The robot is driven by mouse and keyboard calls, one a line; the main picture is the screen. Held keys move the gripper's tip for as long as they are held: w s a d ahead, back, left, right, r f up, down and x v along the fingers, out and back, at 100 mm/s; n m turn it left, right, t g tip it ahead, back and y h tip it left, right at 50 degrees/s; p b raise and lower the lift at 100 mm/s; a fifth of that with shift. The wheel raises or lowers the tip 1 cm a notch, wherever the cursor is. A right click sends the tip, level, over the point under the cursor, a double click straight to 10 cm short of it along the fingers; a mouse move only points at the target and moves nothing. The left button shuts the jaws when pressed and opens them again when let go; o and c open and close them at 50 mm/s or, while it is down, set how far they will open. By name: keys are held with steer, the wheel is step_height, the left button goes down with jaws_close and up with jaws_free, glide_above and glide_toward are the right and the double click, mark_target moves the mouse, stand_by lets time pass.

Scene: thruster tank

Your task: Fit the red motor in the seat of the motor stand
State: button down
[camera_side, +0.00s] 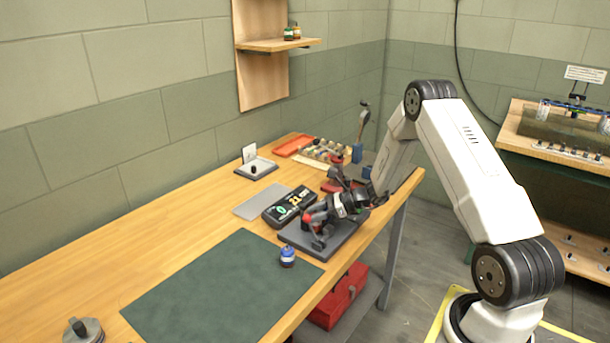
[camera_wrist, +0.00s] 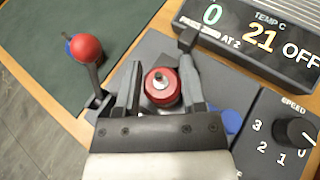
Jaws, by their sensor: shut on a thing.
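My gripper (camera_wrist: 160,72) points down over the dark grey base, with its two fingers shut on the red motor (camera_wrist: 161,88). The motor is a short red cylinder with a silver shaft end facing the wrist camera. In the side view my gripper (camera_side: 331,207) is above the dark base, and the motor is hard to make out there. The dark base (camera_side: 345,245) looks like the motor stand. Its seat is hidden under my gripper, and I cannot tell whether the motor touches it.
A lever with a red knob (camera_wrist: 86,47) stands close left of my fingers. A display box (camera_wrist: 255,35) lies behind, and a speed dial (camera_wrist: 292,131) is at the right.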

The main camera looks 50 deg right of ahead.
steer(key=shift+c, duration=0.5)
jaws_free()
steer(key=shift+v, duration=3.95)
steer(key=shift+w, duration=0.1)
